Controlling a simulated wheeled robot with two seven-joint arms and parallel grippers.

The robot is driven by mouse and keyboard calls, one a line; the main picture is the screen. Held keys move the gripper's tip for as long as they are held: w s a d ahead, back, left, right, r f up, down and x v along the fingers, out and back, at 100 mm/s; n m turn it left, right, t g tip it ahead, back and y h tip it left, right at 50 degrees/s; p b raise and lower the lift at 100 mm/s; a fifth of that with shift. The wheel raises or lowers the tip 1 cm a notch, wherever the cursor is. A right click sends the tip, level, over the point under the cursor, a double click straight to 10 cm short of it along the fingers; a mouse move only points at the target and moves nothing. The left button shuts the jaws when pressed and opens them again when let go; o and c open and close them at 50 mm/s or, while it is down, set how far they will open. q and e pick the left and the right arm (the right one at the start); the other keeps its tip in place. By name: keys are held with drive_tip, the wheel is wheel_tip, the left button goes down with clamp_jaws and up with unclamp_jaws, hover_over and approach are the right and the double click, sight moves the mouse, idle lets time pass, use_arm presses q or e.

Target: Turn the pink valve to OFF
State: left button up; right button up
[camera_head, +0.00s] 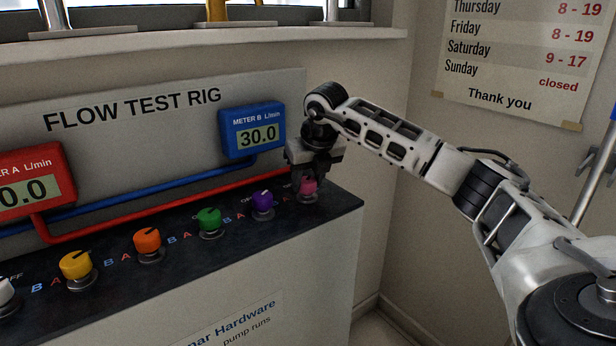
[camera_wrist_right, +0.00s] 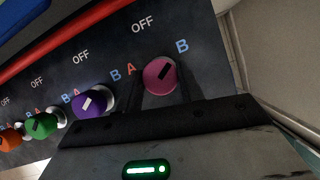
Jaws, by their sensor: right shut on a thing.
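The pink valve (camera_head: 309,187) is a round knob at the right end of the row on the dark counter. It also shows in the right wrist view (camera_wrist_right: 160,76), where its black pointer mark slants up and right, toward the blue B label (camera_wrist_right: 182,46). The OFF label (camera_wrist_right: 143,25) is above the knob and the red A label (camera_wrist_right: 131,69) is to its left. My right gripper (camera_head: 307,186) points down over the pink valve and is shut on it, with a dark finger on either side. My left gripper is not in view.
A purple knob (camera_head: 262,204) stands close left of the pink one, then green (camera_head: 209,222), orange (camera_head: 147,243), yellow (camera_head: 76,265) and white knobs. The blue meter B (camera_head: 253,132) reads 30.0. Red and blue pipes run behind the knobs. A wall is to the right.

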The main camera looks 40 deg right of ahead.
drive_tip(key=n+y+p, duration=0.1)
drive_tip(key=n, duration=0.2)
drive_tip(key=shift+d+r+p, duration=0.1)
drive_tip(key=shift+r+p, duration=0.05)
drive_tip(key=shift+p, duration=0.15)
drive_tip(key=n+y+p, duration=0.1)
drive_tip(key=n, duration=0.1)
drive_tip(key=shift+n+p, duration=0.3)
drive_tip(key=shift+n, duration=0.1)
drive_tip(key=n+y+p, duration=0.1)
drive_tip(key=n+p, duration=0.1)
drive_tip(key=n, duration=0.2)
drive_tip(key=shift+w+d+y, duration=0.1)
drive_tip(key=shift+y, duration=0.3)
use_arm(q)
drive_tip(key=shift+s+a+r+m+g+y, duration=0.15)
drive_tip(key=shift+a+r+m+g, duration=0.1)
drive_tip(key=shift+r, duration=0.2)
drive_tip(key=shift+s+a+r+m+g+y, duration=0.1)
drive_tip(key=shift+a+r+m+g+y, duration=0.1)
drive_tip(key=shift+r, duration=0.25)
use_arm(e)
drive_tip(key=shift+n, duration=0.4)
use_arm(q)
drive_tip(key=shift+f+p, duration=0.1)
drive_tip(key=shift+p, duration=0.2)
use_arm(e)
drive_tip(key=shift+n+g, duration=0.3)
drive_tip(key=o, duration=1)
